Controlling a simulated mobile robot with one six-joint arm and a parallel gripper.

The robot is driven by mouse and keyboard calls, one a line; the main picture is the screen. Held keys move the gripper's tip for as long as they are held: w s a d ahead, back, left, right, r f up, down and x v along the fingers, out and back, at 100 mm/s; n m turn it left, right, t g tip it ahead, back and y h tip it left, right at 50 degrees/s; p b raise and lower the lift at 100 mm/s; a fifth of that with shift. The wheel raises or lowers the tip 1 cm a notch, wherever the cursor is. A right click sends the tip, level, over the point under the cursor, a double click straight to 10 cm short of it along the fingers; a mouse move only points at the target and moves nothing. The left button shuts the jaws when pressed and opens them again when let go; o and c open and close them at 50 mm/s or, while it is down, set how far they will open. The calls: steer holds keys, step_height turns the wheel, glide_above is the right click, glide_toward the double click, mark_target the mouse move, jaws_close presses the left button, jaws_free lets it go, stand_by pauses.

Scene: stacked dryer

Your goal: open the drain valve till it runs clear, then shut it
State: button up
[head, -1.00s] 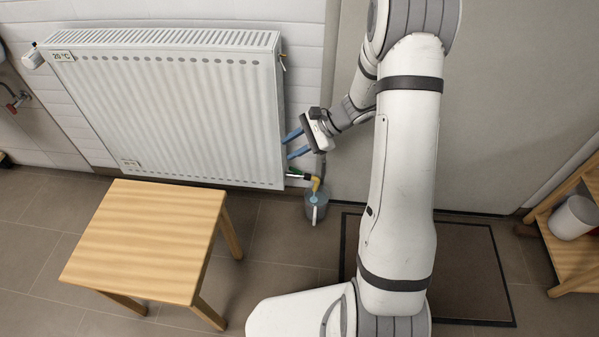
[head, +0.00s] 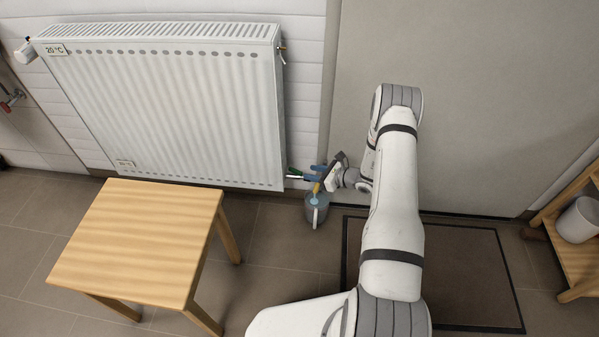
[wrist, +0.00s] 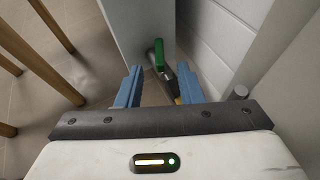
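The drain valve's green lever (head: 294,171) sits at the radiator's lower right corner. In the wrist view, the green lever (wrist: 159,54) stands ahead, between the two blue fingers in the picture. A yellow outlet piece (head: 317,187) points down to a clear jug (head: 316,210) on the floor. The jug holds some bluish liquid; I cannot tell how clear it is. My gripper (head: 318,172) is beside the valve on its right, and also shows in the wrist view (wrist: 160,72). Its fingers are apart and empty. I see no contact with the lever.
The white radiator (head: 165,110) hangs on the wall at the left. A wooden table (head: 140,235) stands in front of it. A dark-edged mat (head: 470,270) lies right of the jug. A wooden shelf with a white container (head: 578,220) is at the far right.

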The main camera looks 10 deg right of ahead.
mark_target(297, 171)
steer(key=b+x, duration=0.1)
steer(key=x, duration=0.4)
steer(key=shift+a+f+b, duration=0.2)
steer(key=shift+f+b, duration=0.05)
steer(key=shift+b, duration=0.1)
steer(key=shift+w+a+f, duration=0.15)
steer(key=shift+w+a, duration=0.3)
steer(key=shift+w, duration=0.05)
steer(key=shift+c, duration=0.4)
jaws_close()
